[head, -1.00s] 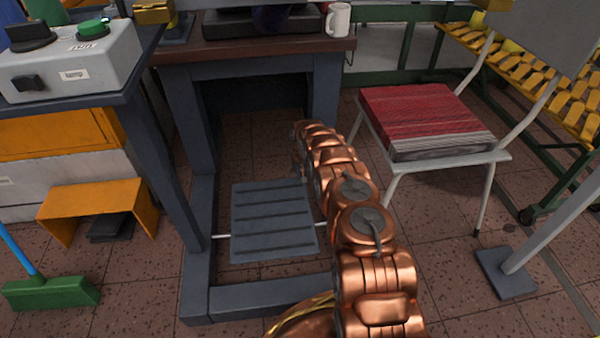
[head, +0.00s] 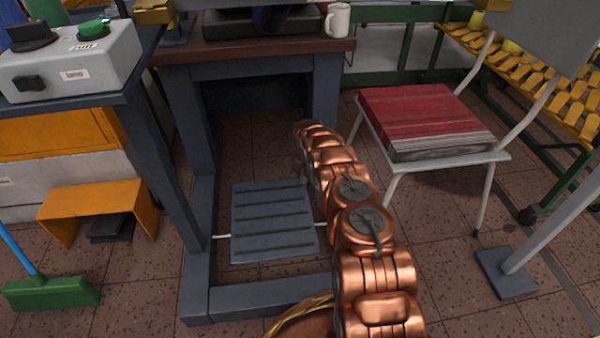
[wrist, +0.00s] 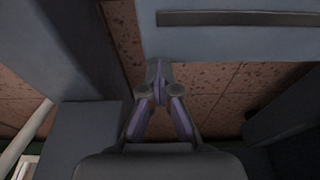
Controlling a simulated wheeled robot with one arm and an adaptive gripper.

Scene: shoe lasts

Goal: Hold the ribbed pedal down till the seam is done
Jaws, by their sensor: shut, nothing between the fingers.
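The ribbed pedal (head: 272,222) is a blue-grey plate with raised ribs, on a rod low between the legs of a dark machine stand. My copper arm reaches over its right side. In the head view my gripper is mostly hidden by the arm, near the pedal's far right corner. In the wrist view my gripper (wrist: 158,82) is shut and empty, its fingertips together at the edge of the pedal plate (wrist: 215,45). One dark rib shows there. I cannot tell whether the tips touch the plate, or how far it is pressed.
The stand's frame (head: 200,245) surrounds the pedal at left, front and back. A chair with a red-topped stack (head: 425,115) stands to the right. A yellow cover (head: 98,205) over a dark block, a green broom head (head: 50,292) and a control box (head: 75,68) are left.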

